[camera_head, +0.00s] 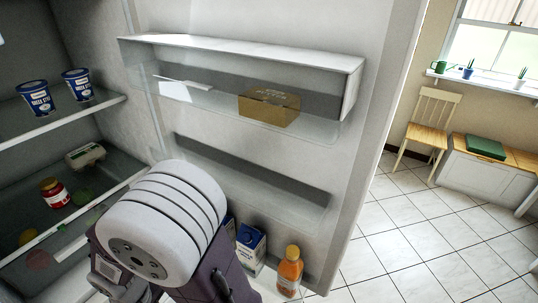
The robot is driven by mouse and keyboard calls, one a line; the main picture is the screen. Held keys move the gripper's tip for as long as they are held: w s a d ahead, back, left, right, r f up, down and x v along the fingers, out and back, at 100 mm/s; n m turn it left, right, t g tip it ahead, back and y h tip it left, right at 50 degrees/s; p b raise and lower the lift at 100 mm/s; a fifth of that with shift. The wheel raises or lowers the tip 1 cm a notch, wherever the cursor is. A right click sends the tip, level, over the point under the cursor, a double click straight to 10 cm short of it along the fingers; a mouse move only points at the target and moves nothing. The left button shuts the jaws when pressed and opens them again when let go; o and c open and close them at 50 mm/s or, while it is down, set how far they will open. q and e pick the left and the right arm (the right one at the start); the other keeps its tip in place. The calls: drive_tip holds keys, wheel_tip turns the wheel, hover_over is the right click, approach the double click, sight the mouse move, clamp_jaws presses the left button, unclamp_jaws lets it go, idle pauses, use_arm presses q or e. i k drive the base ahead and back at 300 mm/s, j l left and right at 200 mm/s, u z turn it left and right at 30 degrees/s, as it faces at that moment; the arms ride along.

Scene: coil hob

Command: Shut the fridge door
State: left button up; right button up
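The fridge door (372,105) stands wide open, its inner face with shelves turned towards me. The fridge interior (118,45) is at the left, with glass shelves. One of my arms reaches up from the bottom centre, in front of the lower part of the door and the shelf edge. Its large grey joint hides part of the door's lower bins. I cannot tell whether it touches the door. Neither gripper's fingers show in the view.
Door bins hold a brown box (269,106), a milk carton (250,246) and an orange bottle (290,271). Fridge shelves hold two blue tubs (36,98), a red jar (54,192) and an egg carton (85,155). Tiled floor (430,235) is clear right of the door; a chair (431,125) and bench (487,178) stand beyond.

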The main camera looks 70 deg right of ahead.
sight(305, 184)
drive_tip(key=k+l, duration=0.3)
drive_tip(key=k, duration=0.2)
drive_tip(key=k+l, duration=0.35)
drive_tip(key=k, duration=0.15)
drive_tip(key=k+l, duration=0.3)
drive_tip(key=k, duration=0.2)
drive_tip(key=l, duration=1)
drive_tip(key=k+l, duration=0.1)
drive_tip(key=l, duration=0.95)
drive_tip(key=k+l+u, duration=0.1)
drive_tip(key=k+l, duration=0.2)
drive_tip(key=l, duration=0.2)
drive_tip(key=k+l+u, duration=0.1)
drive_tip(key=k+l, duration=0.25)
drive_tip(key=l, duration=0.1)
